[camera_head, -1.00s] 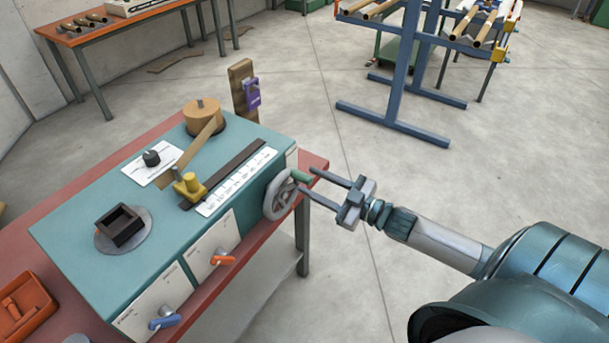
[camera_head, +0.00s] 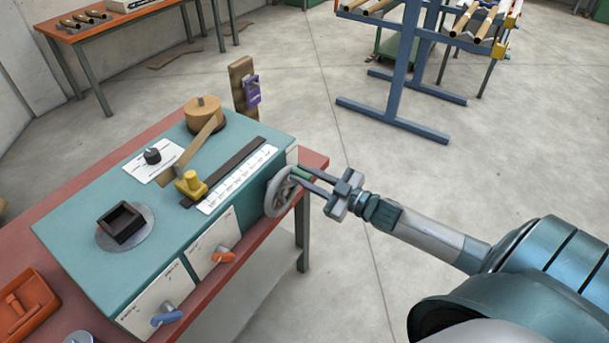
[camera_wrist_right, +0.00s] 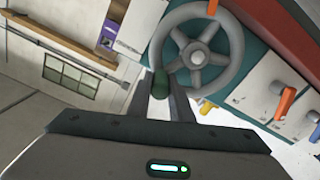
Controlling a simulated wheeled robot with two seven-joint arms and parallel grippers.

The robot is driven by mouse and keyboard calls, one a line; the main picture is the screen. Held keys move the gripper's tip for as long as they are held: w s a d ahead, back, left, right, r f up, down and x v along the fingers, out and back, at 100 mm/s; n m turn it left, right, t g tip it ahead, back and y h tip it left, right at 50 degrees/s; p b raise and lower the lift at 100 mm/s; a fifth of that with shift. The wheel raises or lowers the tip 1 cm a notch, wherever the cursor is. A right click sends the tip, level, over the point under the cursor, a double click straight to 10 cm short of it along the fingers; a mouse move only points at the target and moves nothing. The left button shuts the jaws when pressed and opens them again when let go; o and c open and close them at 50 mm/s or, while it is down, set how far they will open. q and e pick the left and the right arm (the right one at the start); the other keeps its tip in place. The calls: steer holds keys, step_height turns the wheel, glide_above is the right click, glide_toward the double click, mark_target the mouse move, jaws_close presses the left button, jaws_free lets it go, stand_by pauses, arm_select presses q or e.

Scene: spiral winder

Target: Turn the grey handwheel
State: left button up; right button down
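The grey handwheel (camera_head: 280,196) is on the near right end of the teal winder box, with a green handle (camera_head: 303,172) sticking out from its rim. In the right wrist view the spoked handwheel (camera_wrist_right: 222,50) is upper right of centre and its green handle (camera_wrist_right: 160,84) points towards me. My right gripper (camera_head: 299,175) has one finger on each side of the handle. Its fingers (camera_wrist_right: 161,92) sit close against the handle, with hardly any gap showing. My left gripper is not in view.
The box carries a wooden spool (camera_head: 205,115), a yellow knob (camera_head: 190,183) and a black square holder (camera_head: 122,222). Orange (camera_head: 224,257) and blue (camera_head: 167,318) levers are on its front. A blue rack (camera_head: 409,70) stands behind. Floor to the right is clear.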

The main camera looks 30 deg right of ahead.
mark_target(285, 175)
steer(key=shift+r, duration=0.1)
steer(key=shift+s+a+r+n+p, duration=0.15)
steer(key=shift+a+n+p, duration=0.15)
steer(key=shift+n, duration=0.4)
steer(key=shift+s+a+r+n+p, duration=0.15)
steer(key=shift+a+n, duration=0.25)
steer(key=shift+n, duration=0.3)
steer(key=shift+s+a+r+n, duration=0.1)
steer(key=shift+s+a+n, duration=0.1)
steer(key=shift+a+n, duration=0.45)
steer(key=shift+s+a+r+n, duration=0.1)
steer(key=shift+s+a+n, duration=0.1)
steer(key=shift+n, duration=0.75)
steer(key=c, duration=1.6)
jaws_free()
steer(key=shift+s+f, duration=0.1)
